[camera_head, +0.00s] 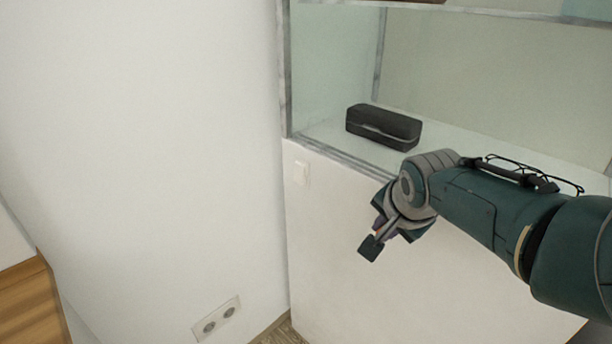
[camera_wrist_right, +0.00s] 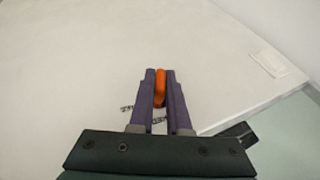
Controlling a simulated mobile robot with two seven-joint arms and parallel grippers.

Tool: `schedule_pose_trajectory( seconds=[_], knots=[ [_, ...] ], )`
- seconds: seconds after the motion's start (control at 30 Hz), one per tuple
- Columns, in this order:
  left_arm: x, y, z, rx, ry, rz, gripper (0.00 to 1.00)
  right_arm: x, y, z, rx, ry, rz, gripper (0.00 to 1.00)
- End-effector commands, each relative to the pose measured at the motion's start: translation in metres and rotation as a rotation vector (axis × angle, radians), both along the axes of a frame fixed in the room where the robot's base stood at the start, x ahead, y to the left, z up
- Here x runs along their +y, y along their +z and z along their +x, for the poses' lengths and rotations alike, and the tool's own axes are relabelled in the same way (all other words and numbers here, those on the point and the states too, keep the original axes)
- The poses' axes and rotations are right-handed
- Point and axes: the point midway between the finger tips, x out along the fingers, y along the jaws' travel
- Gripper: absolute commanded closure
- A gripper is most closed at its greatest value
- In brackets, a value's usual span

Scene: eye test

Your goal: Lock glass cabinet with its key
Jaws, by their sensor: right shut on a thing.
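The glass cabinet (camera_head: 335,185) has a white lower body and a glass upper part. My right gripper (camera_head: 377,232) is in front of the white body in the head view, below the glass. In the right wrist view, my right gripper (camera_wrist_right: 160,82) has its purple fingers closed on an orange piece, which looks like the head of the key (camera_wrist_right: 160,88). No keyhole is discernible. My left gripper is not in view.
A black case (camera_head: 383,126) lies on the cabinet floor behind the glass. Thin-framed glasses (camera_head: 525,173) show partly behind my right arm. A wall socket (camera_head: 216,319) is low on the white wall at left. A wooden surface (camera_head: 28,305) is at the lower left.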

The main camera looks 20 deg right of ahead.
Motion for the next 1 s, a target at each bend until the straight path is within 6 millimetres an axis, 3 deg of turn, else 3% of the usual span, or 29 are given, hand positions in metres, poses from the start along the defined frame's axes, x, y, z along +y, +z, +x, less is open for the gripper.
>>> schedule_pose_trajectory(
  seconds=[0.5,1.0],
  knots=[
    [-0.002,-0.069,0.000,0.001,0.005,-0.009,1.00,-0.001,-0.005,0.002,0.329,0.000,-0.142,1.00],
    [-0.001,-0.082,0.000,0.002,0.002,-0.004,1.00,-0.001,-0.002,-0.001,0.410,0.000,-0.172,1.00]
  ],
)
